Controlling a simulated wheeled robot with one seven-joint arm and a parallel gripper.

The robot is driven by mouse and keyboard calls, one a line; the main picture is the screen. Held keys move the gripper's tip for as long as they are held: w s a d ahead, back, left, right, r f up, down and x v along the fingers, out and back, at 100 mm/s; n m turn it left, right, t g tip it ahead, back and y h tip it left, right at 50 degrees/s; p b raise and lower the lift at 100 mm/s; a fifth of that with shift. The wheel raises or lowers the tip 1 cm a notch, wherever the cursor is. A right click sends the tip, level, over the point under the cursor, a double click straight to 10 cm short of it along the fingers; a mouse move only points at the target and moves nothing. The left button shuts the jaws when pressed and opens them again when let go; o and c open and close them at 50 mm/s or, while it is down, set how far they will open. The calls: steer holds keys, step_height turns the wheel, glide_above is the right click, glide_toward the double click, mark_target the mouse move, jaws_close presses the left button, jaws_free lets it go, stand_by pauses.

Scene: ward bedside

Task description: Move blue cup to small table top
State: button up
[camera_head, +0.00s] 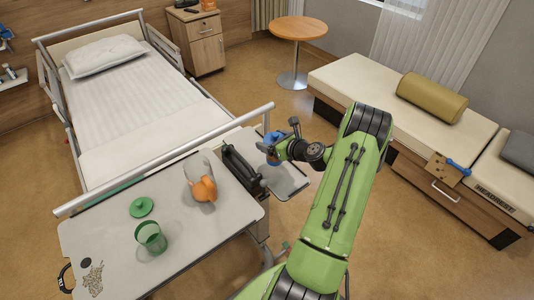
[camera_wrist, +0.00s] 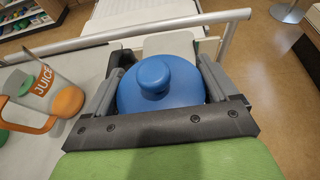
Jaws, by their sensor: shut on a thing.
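My gripper (camera_head: 279,148) is shut on the blue cup (camera_head: 272,138), near the right end of the overbed table. In the wrist view the blue cup (camera_wrist: 160,88) sits between both fingers, with a domed top and a round knob facing the camera. Its lower part is hidden, and I cannot tell whether it touches the surface below. A small round table with a wooden top (camera_head: 298,27) stands at the back, away from my gripper; its top looks bare. The overbed table also has a small grey side leaf (camera_head: 288,180) at its right.
The overbed table (camera_head: 110,222) holds a clear jug with orange parts (camera_head: 203,188), a green cup (camera_head: 150,238) and a green lid (camera_head: 142,207). The bed (camera_head: 140,110) with its rails is at left. A cream bench (camera_head: 370,88) is at right. Floor shows between bed and bench.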

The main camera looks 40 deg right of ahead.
step_height(320, 180, down, 5)
steer(key=shift+w+f+b, duration=0.1)
steer(key=shift+b, duration=0.2)
